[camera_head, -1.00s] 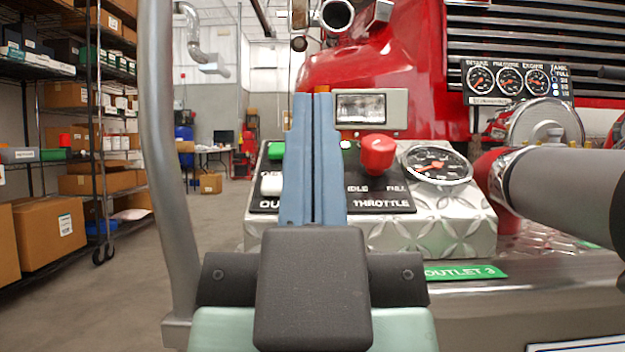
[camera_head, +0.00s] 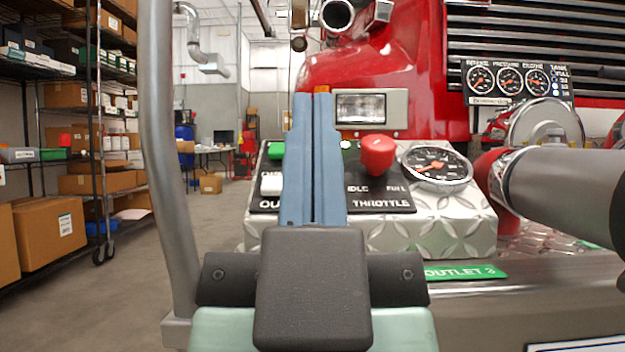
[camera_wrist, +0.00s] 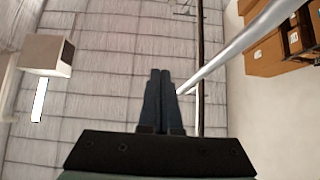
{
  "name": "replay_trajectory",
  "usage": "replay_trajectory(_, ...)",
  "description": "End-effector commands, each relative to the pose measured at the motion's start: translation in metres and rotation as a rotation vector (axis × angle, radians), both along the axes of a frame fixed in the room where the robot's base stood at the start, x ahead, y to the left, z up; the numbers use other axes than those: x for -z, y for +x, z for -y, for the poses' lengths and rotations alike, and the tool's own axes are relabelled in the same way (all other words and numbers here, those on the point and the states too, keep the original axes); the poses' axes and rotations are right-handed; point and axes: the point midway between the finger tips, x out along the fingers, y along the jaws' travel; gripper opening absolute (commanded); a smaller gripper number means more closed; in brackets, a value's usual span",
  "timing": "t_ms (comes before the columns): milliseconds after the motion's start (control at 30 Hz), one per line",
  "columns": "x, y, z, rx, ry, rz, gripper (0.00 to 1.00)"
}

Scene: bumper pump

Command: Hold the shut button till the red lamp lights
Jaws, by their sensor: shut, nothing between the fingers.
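My gripper (camera_head: 321,95) is shut and empty, its blue fingers pointing up in front of the control panel (camera_head: 380,199). It also shows shut in the wrist view (camera_wrist: 160,73), against the ceiling. Left of the fingers on the panel are a green button (camera_head: 276,150) and a white button (camera_head: 271,184). Their labels are mostly covered by the fingers, so I cannot read which is the shut button. No lit red lamp shows; part of the panel is hidden behind the fingers.
A red throttle knob (camera_head: 378,154) and a round gauge (camera_head: 436,165) stand right of the fingers. A thick grey pipe (camera_head: 560,190) juts in at the right. A metal pole (camera_head: 160,150) rises close on the left, with shelves (camera_head: 60,185) beyond.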

Motion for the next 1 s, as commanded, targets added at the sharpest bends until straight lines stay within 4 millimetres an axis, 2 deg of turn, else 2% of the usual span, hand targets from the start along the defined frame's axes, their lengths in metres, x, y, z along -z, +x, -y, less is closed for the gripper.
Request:
replay_trajectory(533,-0.005,0.004,0.0,-0.006,0.003,-0.012,0.0)
replay_trajectory(667,-0.018,0.016,-0.001,-0.022,0.013,-0.043,0.0)
replay_trajectory(1000,-0.045,0.062,-0.003,-0.091,0.067,-0.182,0.0)
